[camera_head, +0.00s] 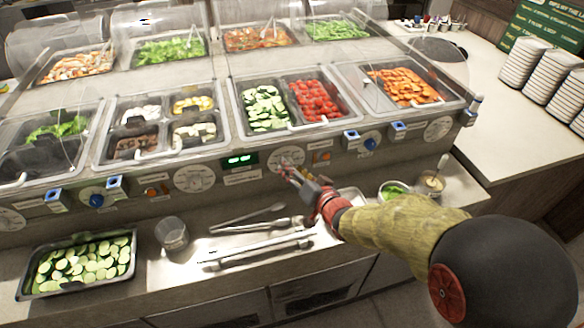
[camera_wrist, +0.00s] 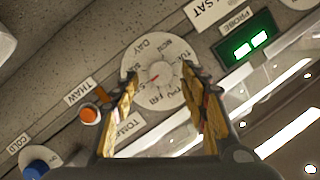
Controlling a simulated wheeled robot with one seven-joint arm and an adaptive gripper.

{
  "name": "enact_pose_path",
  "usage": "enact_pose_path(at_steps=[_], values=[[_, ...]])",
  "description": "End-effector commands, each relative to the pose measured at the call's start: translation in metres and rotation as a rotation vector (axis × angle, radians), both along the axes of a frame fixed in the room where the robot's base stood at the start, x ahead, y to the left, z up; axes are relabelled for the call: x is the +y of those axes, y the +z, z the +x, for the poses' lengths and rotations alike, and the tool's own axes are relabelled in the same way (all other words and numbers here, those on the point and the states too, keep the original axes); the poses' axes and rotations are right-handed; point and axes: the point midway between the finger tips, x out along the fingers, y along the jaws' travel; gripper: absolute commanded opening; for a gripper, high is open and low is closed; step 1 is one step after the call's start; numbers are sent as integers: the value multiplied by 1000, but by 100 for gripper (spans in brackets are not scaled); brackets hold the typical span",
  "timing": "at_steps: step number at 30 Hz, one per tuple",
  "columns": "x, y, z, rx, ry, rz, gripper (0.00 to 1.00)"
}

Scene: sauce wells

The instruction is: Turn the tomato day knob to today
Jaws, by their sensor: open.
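The tomato day knob (camera_wrist: 156,68) is a pale round dial with day letters and a small red pointer at its centre. In the head view the dial (camera_head: 289,160) sits on the counter's front panel, partly covered by my gripper. My gripper (camera_wrist: 163,80) is open, with one finger on each side of the dial's centre. I cannot tell whether the fingers touch it. In the head view my gripper (camera_head: 290,172) reaches the panel from the lower right. A sign (camera_wrist: 209,10) beside the dial reads SAT. A label (camera_wrist: 130,126) beginning TOM is partly hidden by a finger.
A green lit display (camera_wrist: 249,46) and an orange button (camera_wrist: 90,115) flank the dial. A blue knob (camera_wrist: 37,168) is farther off. Tongs (camera_head: 256,226) and a cucumber tray (camera_head: 82,262) lie on the shelf below. Small bowls (camera_head: 393,190) stand near my arm.

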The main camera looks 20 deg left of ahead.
Motion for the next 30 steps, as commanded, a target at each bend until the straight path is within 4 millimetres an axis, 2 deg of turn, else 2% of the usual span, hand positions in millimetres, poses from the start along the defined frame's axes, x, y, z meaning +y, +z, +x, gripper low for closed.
enact_pose_path(at_steps=[9, 15, 21, 30], values=[[-43, 16, -43, -1, -3, 1, 44], [-63, 22, -64, -1, -2, 0, 44], [-71, 24, -73, -1, -1, 0, 44], [-71, 24, -74, 1, 0, 1, 44]])
